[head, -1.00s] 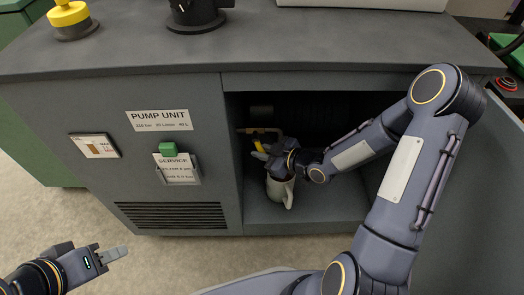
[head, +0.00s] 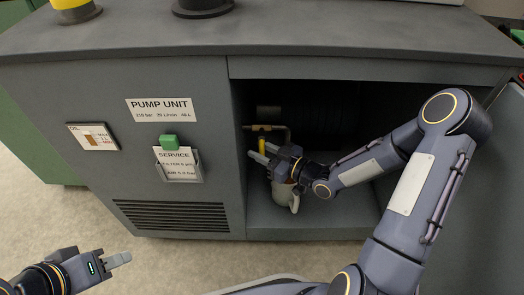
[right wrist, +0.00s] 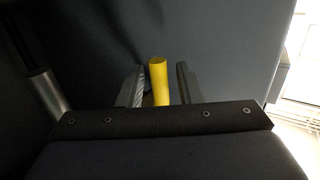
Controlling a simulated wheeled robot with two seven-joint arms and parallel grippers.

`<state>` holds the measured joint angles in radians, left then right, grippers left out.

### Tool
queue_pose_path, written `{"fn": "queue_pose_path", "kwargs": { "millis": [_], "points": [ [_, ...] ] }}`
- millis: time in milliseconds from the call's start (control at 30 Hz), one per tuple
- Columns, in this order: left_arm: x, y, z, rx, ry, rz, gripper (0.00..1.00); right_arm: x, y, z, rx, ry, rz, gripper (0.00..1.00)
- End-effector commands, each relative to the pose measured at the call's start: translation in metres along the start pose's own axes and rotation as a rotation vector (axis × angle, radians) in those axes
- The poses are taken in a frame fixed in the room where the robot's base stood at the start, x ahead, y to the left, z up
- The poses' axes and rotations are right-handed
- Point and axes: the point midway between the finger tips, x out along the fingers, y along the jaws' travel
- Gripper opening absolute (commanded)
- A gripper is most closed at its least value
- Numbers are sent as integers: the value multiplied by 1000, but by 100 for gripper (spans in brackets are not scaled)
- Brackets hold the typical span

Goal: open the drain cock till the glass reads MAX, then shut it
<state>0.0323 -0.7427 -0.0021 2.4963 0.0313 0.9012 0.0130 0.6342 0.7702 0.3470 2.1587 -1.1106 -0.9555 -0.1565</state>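The drain cock's yellow lever (head: 262,146) hangs from a pipe inside the open cabinet. My right gripper (head: 258,154) is at the lever. In the right wrist view the lever (right wrist: 159,82) stands between the two open fingers, with a gap on each side. A pale jug (head: 284,193) stands on the cabinet floor below, partly hidden by this gripper. The oil glass (head: 95,137) on the front panel shows a brown fill beside MAX and MIN marks; its exact level is too small to read. My left gripper (head: 118,260) is apart at lower left; its finger gap is unclear.
The cabinet front (head: 175,80) carries a PUMP UNIT label, a SERVICE card (head: 178,166) with a green clip, and a vent grille (head: 172,215). The opening's side wall stands close left of the right gripper. The floor before the cabinet is clear.

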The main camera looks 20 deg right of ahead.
Motion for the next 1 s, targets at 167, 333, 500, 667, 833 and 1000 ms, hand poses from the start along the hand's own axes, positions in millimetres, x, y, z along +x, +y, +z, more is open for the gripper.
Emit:
{"fn": "queue_pose_path", "kwargs": {
  "millis": [167, 333, 500, 667, 833, 1000],
  "points": [
    [0, 0, 0, 0, 0, 0, 36, 0, 0, 0, -1, 0, 0, 34],
    [-2, 1, -1, 0, 0, 0, 36, -4, 1, -1, -2, -1, 1, 34],
    [-9, 4, -4, 0, 0, 0, 36, -28, 1, -2, 1, -3, 4, 34],
    [-15, 7, -8, 0, 0, 0, 36, -55, 1, -2, -1, -2, 4, 34],
    [-19, 8, -9, 0, 0, 0, 36, -74, 0, -1, -1, -1, 2, 34],
    [-19, 9, -9, 0, 0, 0, 36, -78, 0, 0, -1, 0, -1, 34]
  ]
}}
